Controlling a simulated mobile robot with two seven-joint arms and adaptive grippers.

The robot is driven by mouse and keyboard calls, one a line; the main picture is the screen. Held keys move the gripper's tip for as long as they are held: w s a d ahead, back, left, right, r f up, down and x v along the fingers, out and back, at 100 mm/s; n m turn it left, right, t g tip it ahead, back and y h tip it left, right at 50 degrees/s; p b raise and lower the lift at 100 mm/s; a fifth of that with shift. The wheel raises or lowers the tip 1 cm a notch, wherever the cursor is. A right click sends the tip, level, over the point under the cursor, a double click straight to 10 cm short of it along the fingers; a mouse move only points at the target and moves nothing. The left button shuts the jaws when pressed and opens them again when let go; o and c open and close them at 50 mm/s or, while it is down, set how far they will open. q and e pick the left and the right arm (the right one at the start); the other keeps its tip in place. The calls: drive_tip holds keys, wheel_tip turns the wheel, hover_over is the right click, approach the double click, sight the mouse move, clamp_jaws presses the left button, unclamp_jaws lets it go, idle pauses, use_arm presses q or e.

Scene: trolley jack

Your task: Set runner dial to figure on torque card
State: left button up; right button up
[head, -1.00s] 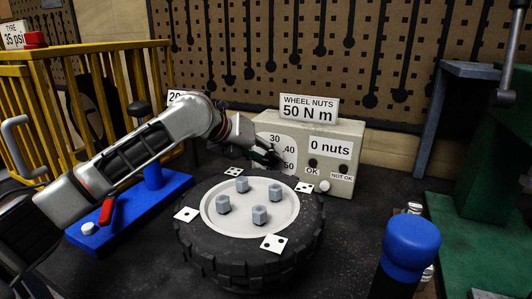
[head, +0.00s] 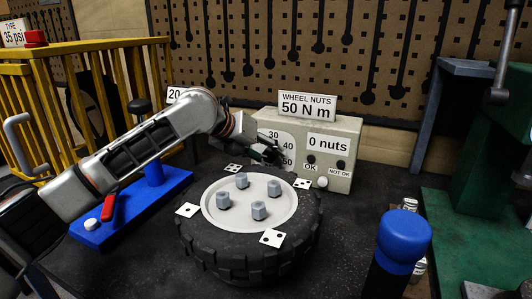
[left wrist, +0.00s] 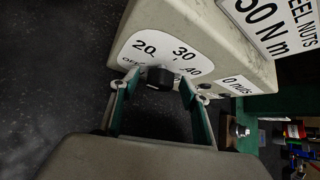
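The torque card (head: 308,104) reads "WHEEL NUTS 50 N m" and stands on top of the pale runner box. The runner dial's scale (head: 272,136) is on the box's left front, with 30, 40 and 50 showing. In the left wrist view the dial's black knob (left wrist: 160,78) sits among OFF, 20, 30 and 40; I cannot tell its pointer's setting. My left gripper (head: 270,153) is at the dial. In the left wrist view its fingers (left wrist: 157,82) are apart on either side of the knob, with gaps visible. My right gripper is not in view.
The box also carries a "0 nuts" display (head: 329,143) and OK and NOT OK lamps. A tyre (head: 255,245) with several nuts lies in front. A blue-capped post (head: 404,237) stands front right, a blue base (head: 130,210) left, and a yellow cage (head: 45,100) behind it.

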use_arm(q)
drive_tip(key=v, duration=1.2)
